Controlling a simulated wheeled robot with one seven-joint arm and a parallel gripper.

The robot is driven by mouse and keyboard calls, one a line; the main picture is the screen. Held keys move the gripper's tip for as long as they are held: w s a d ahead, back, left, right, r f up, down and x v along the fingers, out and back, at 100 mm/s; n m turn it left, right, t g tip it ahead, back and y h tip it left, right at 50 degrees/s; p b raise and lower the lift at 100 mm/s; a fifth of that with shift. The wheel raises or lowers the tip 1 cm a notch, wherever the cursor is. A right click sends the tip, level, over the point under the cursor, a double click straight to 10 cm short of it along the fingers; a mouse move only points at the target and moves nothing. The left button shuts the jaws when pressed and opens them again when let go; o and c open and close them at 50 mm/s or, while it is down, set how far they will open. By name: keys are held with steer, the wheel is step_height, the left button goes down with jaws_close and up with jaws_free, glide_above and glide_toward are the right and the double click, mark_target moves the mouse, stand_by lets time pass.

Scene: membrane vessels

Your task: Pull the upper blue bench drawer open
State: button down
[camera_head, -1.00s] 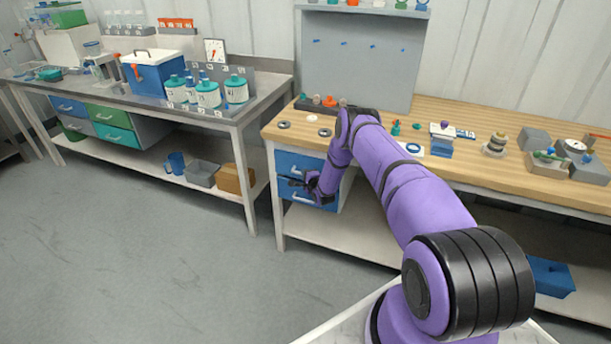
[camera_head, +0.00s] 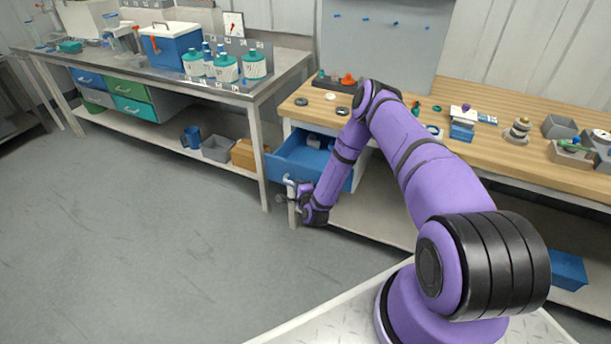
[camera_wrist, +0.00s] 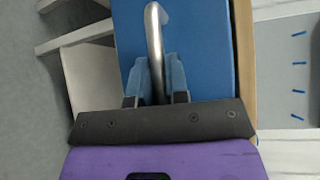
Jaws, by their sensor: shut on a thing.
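The upper blue bench drawer (camera_head: 300,158) stands pulled out from under the wooden-topped bench, with some grey items visible inside. In the wrist view its blue front (camera_wrist: 205,50) fills the middle, with a metal bar handle (camera_wrist: 154,40) running between the fingers. My gripper (camera_head: 287,190) is at the drawer front, and in the wrist view my gripper (camera_wrist: 156,80) is shut on the handle. My purple arm hides part of the drawer's right side and what lies below it.
The wooden bench top (camera_head: 480,140) holds small parts, blocks and trays. A second bench (camera_head: 180,90) on the left carries bottles and a blue cooler (camera_head: 172,47). The grey floor (camera_head: 130,220) in front of the drawer is clear.

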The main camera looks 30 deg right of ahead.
steer(key=shift+s+a, duration=1.25)
steer(key=shift+a, duration=0.3)
steer(key=c, duration=1.1)
jaws_free()
steer(key=s, duration=0.3)
steer(key=s+r, duration=0.1)
steer(key=s, duration=0.3)
steer(key=s+a, duration=0.1)
steer(key=s, duration=0.2)
steer(key=shift+s+a+r, duration=0.1)
steer(key=shift+s+r, duration=0.15)
steer(key=shift+s, duration=0.05)
